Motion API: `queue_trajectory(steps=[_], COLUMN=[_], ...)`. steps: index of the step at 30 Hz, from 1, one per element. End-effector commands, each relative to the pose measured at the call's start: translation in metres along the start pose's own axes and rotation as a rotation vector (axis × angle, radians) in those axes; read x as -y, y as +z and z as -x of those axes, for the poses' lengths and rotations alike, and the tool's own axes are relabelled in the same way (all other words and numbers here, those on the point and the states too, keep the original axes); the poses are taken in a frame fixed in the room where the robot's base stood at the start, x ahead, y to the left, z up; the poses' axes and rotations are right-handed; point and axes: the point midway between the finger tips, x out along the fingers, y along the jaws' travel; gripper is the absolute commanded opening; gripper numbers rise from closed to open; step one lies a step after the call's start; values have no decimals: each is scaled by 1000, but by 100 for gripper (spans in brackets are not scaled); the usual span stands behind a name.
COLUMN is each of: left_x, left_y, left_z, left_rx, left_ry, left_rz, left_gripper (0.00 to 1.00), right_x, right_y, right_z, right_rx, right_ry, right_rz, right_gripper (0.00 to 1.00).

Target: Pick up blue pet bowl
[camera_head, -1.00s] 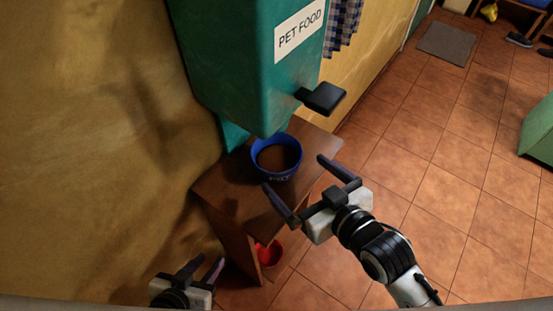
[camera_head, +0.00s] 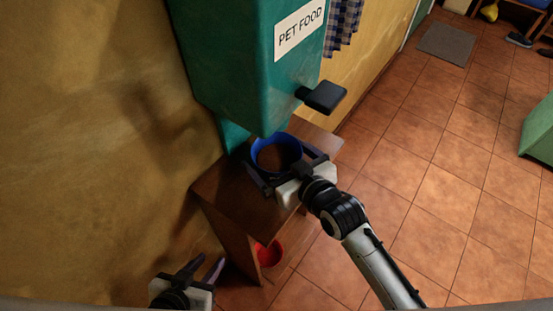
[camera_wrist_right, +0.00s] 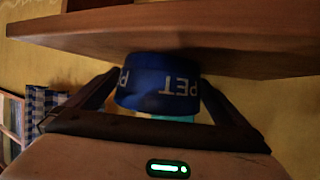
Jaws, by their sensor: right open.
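The blue pet bowl (camera_head: 268,144) stands on the brown wooden table (camera_head: 232,195) under the green pet food dispenser. Brown contents show inside it. My right gripper (camera_head: 283,165) is open, with its fingers on either side of the bowl. The right wrist view shows the bowl (camera_wrist_right: 158,92), with white PET lettering, between the two fingers (camera_wrist_right: 160,95); I cannot tell whether they touch it. My left gripper (camera_head: 202,268) is at the bottom left near the wall, empty, its two fingers apart.
The green dispenser (camera_head: 230,70) labelled PET FOOD hangs just above the bowl, its black lever (camera_head: 322,96) sticking out to the right. A red bowl (camera_head: 268,253) sits below the tabletop. Tiled floor (camera_head: 430,180) is open to the right.

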Motion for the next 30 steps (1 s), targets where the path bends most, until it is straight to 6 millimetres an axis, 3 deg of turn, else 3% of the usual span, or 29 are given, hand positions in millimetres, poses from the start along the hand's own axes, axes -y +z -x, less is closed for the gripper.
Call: queue_trajectory(steps=[2,9,21,30], left_x=[0,0,1,0], left_y=[0,0,1,-3], left_z=[0,0,0,4], left_rx=[0,0,1,2], left_ry=[0,0,-1,-1], left_rz=[0,0,0,0], left_gripper=[31,31,31,31], right_x=[0,0,-2,-2], right_y=[0,-1,-7,-51], right_z=[0,0,6,25], right_rx=[0,-2,-3,-6], right_ry=[0,0,1,1], right_rz=[0,0,1,1], right_gripper=[97,56,56,56])
